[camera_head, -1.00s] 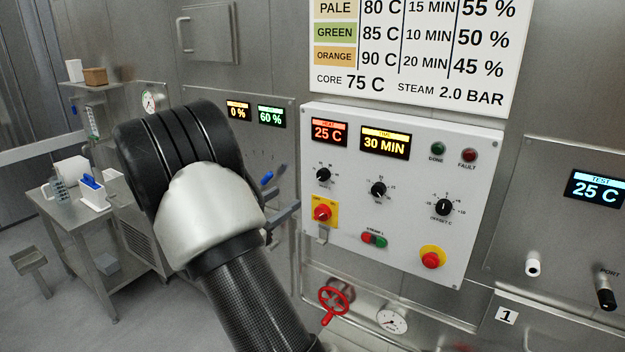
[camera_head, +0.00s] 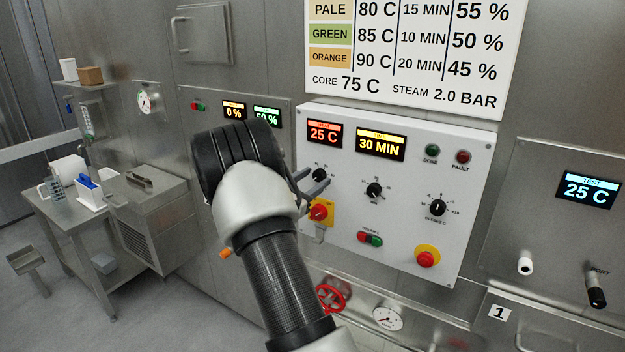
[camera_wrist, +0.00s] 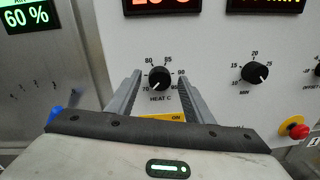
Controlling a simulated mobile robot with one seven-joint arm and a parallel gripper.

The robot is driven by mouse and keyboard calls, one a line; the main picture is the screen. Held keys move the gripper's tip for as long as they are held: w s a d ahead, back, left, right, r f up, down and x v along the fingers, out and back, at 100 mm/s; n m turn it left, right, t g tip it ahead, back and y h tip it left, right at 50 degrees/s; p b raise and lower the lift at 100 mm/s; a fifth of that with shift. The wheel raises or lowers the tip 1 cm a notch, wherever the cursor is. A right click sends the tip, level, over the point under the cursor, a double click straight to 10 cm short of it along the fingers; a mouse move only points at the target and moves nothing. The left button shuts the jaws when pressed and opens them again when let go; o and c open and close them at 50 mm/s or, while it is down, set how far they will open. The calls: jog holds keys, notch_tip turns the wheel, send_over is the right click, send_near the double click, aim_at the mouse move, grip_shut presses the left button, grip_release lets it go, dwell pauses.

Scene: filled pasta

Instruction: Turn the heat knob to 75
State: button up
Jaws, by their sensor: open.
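The black heat knob (camera_wrist: 159,78) is at the left of the white control panel, above the label HEAT C, with a printed scale around it. Its pale mark appears to point down and left, near 70. In the head view the knob (camera_head: 320,175) is partly hidden by my fingers. The red heat display (camera_head: 324,133) reads 25 C. My gripper (camera_wrist: 160,82) is open, with one finger on each side of the knob in the wrist view. I cannot tell whether the fingers touch it. In the head view my gripper (camera_head: 313,183) is at the panel's left side.
A red switch on a yellow plate (camera_head: 319,211) sits just below the heat knob. The time knob (camera_head: 373,190) and offset knob (camera_head: 437,208) are to the right. A red emergency button (camera_head: 426,258) and red valve wheel (camera_head: 330,297) are lower down.

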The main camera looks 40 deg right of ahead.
jog(key=c, duration=1)
jog(key=shift+c, duration=0.2)
jog(key=shift+f+b, duration=0.2)
jog(key=shift+b, duration=0.55)
jog(key=m+b, duration=0.2)
jog(key=b, duration=0.2)
jog(key=shift+f, duration=0.2)
jog(key=m+b, duration=0.2)
jog(key=b, duration=0.3)
jog(key=shift+f+m, duration=0.1)
jog(key=shift+m, duration=0.3)
jog(key=m+b, duration=0.3)
jog(key=b, duration=0.4)
jog(key=shift+s+m, duration=0.1)
jog(key=shift+m, duration=0.3)
jog(key=m+b, duration=0.1)
jog(key=b, duration=0.2)
jog(key=shift+r+m+y, duration=0.3)
jog(key=shift+r+m, duration=0.1)
jog(key=shift+b, duration=0.3)
